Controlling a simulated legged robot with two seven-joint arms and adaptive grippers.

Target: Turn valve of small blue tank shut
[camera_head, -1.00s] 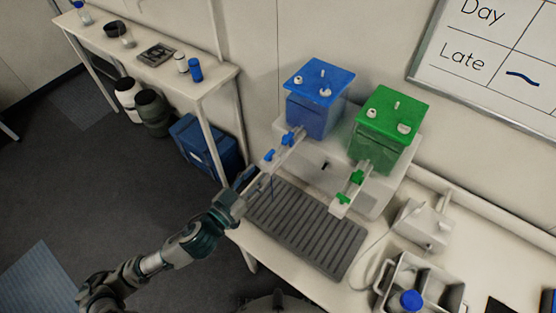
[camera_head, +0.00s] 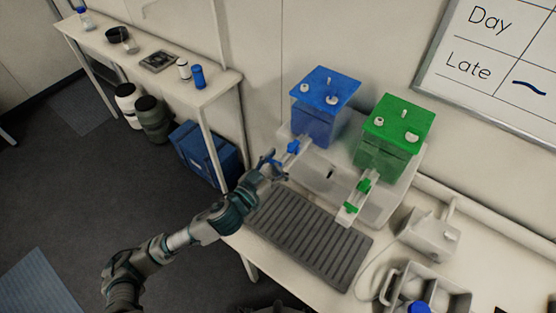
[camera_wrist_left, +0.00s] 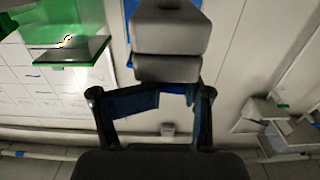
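The small blue tank (camera_head: 318,122) stands at the back of the bench, with a pale tap line and blue valve parts (camera_head: 293,147) running toward the front left. My left gripper (camera_head: 273,168) is at the lower front end of this line, beside or around the lower blue part. It hides much of that part, so contact is unclear. In the left wrist view, dark and blue gripper links (camera_wrist_left: 150,98) frame large grey blocks, with blue behind; whether the fingers are closed is unclear. My right gripper is not in view.
The green tank (camera_head: 388,150) with its green valve (camera_head: 364,186) stands to the right. A grey ribbed drip tray (camera_head: 308,238) lies in front. A metal container (camera_head: 448,300) and a white device (camera_head: 430,232) are farther right. A side shelf (camera_head: 215,95) is at left.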

